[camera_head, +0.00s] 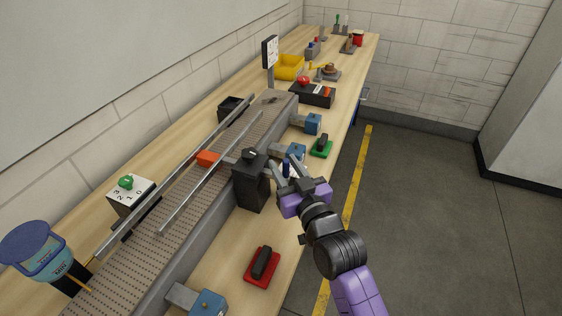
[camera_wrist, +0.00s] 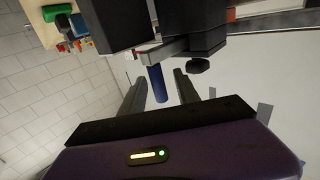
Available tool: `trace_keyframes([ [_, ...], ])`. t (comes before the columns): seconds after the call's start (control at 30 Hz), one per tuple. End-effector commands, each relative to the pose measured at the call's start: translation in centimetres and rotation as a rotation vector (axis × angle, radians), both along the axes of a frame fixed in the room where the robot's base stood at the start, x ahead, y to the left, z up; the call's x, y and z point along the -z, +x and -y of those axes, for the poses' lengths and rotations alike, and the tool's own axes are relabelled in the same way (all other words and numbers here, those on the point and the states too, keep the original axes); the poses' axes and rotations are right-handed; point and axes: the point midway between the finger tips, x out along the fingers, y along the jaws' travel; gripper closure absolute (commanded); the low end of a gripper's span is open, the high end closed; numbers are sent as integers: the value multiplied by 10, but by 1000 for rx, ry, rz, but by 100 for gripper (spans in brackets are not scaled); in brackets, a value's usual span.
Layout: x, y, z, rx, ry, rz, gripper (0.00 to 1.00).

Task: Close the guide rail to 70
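The guide rail is a thin silver bar (camera_head: 212,172) running along the conveyor, with a second silver bar (camera_head: 165,190) across the belt from it. An orange block (camera_head: 207,158) sits between the two bars. A black box (camera_head: 251,185) stands at the conveyor's near side. A blue handle (camera_head: 285,169) shows beside it. In the wrist view the blue handle (camera_wrist: 157,84) hangs from a grey crank arm (camera_wrist: 168,50). My gripper (camera_head: 281,164) is open at the handle. The handle appears between its fingers (camera_wrist: 159,80); contact cannot be told.
The conveyor (camera_head: 128,268) runs along the wooden bench (camera_head: 225,275). A red-based black switch (camera_head: 262,265) lies in front, a green-based one (camera_head: 321,146) behind. A dial box (camera_head: 130,193) and a blue-topped container (camera_head: 38,252) stand left. Floor at right is clear.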

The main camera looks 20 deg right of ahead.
Motion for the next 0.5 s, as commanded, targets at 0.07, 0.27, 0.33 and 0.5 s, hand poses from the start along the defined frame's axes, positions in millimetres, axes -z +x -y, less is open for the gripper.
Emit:
trace_keyframes([
  [0.07,3,-15,1,1,3,1,62],
  [0.27,2,-40,2,1,1,0,62],
  [0.33,2,-45,2,0,0,0,62],
  [0.5,0,-49,2,-1,0,0,62],
])
